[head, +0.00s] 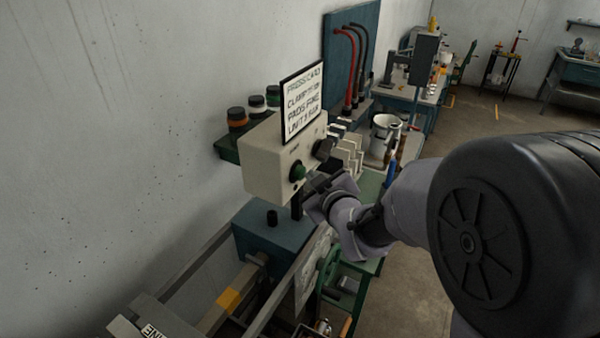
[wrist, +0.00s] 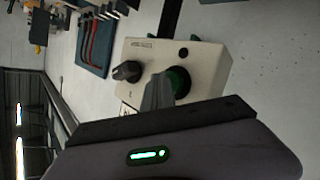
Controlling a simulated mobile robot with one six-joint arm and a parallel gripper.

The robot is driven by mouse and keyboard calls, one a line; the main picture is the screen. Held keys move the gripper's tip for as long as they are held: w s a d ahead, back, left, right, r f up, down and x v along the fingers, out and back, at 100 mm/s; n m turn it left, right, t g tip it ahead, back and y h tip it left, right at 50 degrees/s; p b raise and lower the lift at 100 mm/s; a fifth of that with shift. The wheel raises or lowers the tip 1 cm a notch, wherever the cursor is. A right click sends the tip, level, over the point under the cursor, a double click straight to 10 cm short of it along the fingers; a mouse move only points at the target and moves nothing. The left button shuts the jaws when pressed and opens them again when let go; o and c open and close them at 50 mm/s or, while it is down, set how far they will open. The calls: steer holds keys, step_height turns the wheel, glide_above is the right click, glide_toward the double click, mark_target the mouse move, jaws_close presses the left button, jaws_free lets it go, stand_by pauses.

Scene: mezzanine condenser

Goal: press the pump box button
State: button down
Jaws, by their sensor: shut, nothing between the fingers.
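The cream pump box (head: 262,170) stands by the left wall with its front toward my arm. Its green button (head: 298,170) sits on that front, with a black knob (head: 324,149) to the right of it. My gripper (head: 309,187) is shut and empty, close in front of the box just below the button. In the wrist view, the shut fingers (wrist: 158,92) point at the box and partly cover the green button (wrist: 181,80); the knob (wrist: 127,71) is left of them. I cannot tell whether the fingertips touch the button.
A lettered sign (head: 302,102) stands on the box. Several jars (head: 237,118) sit on a shelf behind it. A blue panel with red and black hoses (head: 351,55) and a white pot (head: 385,135) are beyond. A machine with rails (head: 240,290) lies below. Open floor is at right.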

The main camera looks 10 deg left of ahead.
steer(key=shift+w+a, duration=0.1)
steer(key=shift+a, duration=0.05)
steer(key=s+d+b, duration=0.2)
steer(key=s+d, duration=0.1)
steer(key=d, duration=0.4)
steer(key=shift+d, duration=0.3)
stand_by(0.5)
steer(key=s+d+f+m+g+h+b, duration=0.2)
steer(key=s+d+f+m+h+b, duration=0.4)
steer(key=s+d+f+m+b, duration=0.5)
steer(key=s+f+m+g+b, duration=0.2)
steer(key=s+f+b, duration=0.3)
steer(key=s, duration=0.4)
steer(key=s+a+f+m+g+y+b, duration=0.1)
steer(key=s+f+m+g+b, duration=0.1)
steer(key=s+b, duration=0.4)
steer(key=s+f+g, duration=0.1)
steer(key=s+f, duration=0.1)
steer(key=s, duration=0.1)
steer(key=shift+a+f, duration=0.15)
steer(key=shift+f, duration=0.25)
